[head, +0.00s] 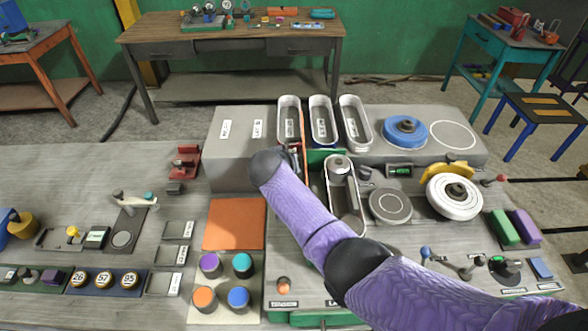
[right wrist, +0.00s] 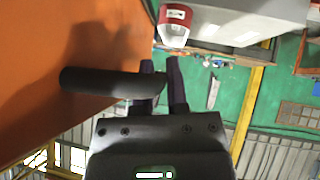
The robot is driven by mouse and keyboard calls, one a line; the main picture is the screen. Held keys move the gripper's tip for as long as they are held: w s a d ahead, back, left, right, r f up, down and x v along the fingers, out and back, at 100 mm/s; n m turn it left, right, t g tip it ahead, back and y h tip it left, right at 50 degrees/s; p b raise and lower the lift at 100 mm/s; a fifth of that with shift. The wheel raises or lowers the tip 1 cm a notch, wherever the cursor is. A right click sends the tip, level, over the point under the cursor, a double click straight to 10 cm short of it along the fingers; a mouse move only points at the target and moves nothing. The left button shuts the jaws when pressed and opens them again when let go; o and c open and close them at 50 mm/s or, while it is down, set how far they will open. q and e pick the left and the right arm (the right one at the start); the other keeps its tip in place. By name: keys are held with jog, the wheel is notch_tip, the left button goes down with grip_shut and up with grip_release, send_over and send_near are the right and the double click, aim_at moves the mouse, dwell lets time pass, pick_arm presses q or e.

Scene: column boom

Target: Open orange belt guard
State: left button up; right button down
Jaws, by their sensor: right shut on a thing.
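The orange belt guard (head: 303,128) shows in the head view as a thin upright orange edge beside the left of the oblong trays, seen nearly edge-on. In the right wrist view a broad orange face (right wrist: 60,40) fills the left side, with a black bar handle (right wrist: 105,83) in front of it. My right gripper (right wrist: 162,75) has its dark fingers at the right end of this handle and is shut on it. In the head view, my purple right forearm and dark wrist hide most of the gripper and the handle. My left gripper is not in view.
A grey box (head: 238,150) stands left of the guard. Oblong trays (head: 355,122), a blue disc (head: 403,132) and a white wheel (head: 453,197) lie to the right. An orange square (head: 234,224) and several coloured knobs are at the front. The left bench has some bare room.

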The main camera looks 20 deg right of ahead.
jog(key=shift+a+f+h+b, duration=0.35)
jog(key=shift+a+h+b, duration=0.05)
jog(key=shift+b, duration=0.1)
jog(key=c, duration=0.7)
grip_release()
jog(key=shift+w, duration=0.1)
jog(key=shift+o, duration=0.2)
jog(key=p+v, duration=0.2)
jog(key=v, duration=0.8)
